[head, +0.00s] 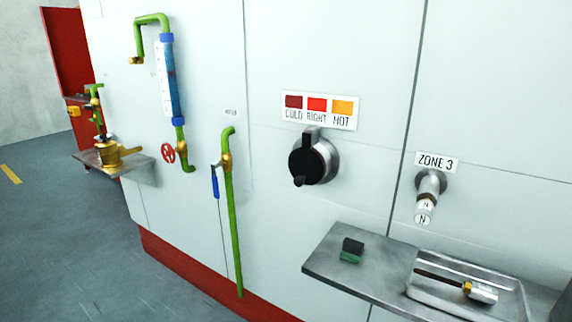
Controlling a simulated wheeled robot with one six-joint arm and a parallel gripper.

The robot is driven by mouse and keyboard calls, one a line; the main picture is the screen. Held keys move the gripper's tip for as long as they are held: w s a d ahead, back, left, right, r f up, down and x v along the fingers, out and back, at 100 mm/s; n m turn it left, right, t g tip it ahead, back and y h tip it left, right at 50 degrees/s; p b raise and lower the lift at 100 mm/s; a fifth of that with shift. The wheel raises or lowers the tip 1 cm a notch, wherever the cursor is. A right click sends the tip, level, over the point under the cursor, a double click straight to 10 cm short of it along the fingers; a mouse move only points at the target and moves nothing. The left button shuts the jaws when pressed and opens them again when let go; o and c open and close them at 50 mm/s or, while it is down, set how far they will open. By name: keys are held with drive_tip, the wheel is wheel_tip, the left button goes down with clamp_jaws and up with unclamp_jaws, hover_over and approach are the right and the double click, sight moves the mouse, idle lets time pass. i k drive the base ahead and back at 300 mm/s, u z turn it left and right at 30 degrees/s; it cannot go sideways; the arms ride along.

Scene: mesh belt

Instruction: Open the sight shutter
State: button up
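What looks like the sight shutter (306,166) is a round black disc with a small tab at its lower edge. It sits over a short round metal port (328,160) on the pale wall panel, just right of the picture's middle. A black piece at its top meets the port's upper rim. The disc covers the port's face, so nothing inside shows. A sign (320,110) with dark red, bright red and orange patches, reading COLD, RIGHT and HOT, is above it. My gripper is not in this view.
A metal shelf (325,266) juts out below right, bearing a dark green-based block (351,250) and a tray (419,288) with a rod-like tool (470,290). A ZONE 3 fitting (430,188) sticks out at right. Green pipes (231,210) stand left. Floor at left is clear.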

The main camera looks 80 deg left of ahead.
sight(306, 167)
drive_tip(key=u, duration=2.65)
